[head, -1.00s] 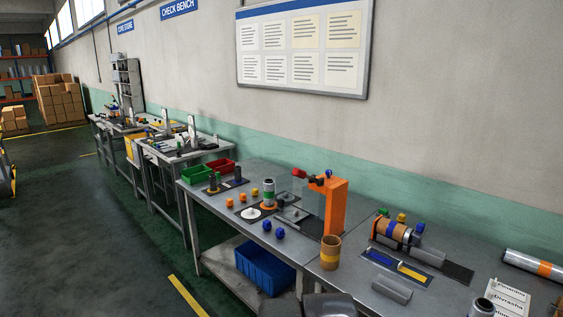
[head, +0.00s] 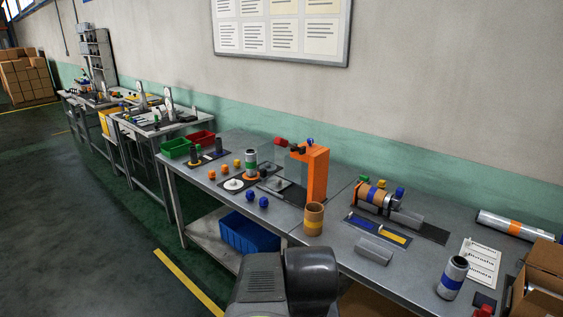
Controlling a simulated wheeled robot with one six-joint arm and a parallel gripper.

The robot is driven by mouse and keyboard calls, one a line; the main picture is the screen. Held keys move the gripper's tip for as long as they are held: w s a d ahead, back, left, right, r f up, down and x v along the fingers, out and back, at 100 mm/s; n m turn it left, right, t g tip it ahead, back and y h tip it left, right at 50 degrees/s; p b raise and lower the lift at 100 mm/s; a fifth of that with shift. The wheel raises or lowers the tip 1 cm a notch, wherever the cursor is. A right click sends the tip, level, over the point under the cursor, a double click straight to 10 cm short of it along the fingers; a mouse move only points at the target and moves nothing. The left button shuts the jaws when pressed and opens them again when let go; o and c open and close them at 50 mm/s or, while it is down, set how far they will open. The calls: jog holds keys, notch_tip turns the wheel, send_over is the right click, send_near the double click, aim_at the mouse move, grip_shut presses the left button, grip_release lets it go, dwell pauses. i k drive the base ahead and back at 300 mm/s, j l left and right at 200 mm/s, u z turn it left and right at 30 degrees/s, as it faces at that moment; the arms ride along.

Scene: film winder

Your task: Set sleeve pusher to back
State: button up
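I cannot tell for sure which part is the sleeve pusher. On the right part of the bench is a winder-like unit (head: 378,197) with a brown and blue roll and green, yellow and blue knobs on top. A grey cylinder (head: 406,217) lies at its right end on a dark base plate. In front is a dark plate with a blue strip and a yellow strip (head: 393,237). A plain grey block (head: 374,251) lies nearer the bench's front edge. Dark grey parts of my arm show at the bottom centre, short of the bench; my gripper's fingertips are not visible.
An orange upright stand (head: 317,175) and a brown cup (head: 314,219) stand left of the unit. A silver-blue can (head: 453,278), a label sheet (head: 480,262), a silver roll (head: 518,227) and a cardboard box (head: 540,290) lie to the right. Open floor lies left.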

aim_at(397, 198)
jog(key=i+l+z, duration=0.15)
jog(key=i+l, duration=0.35)
jog(key=i+l+z, duration=0.15)
jog(key=i+l, duration=0.3)
jog(key=i, duration=0.25)
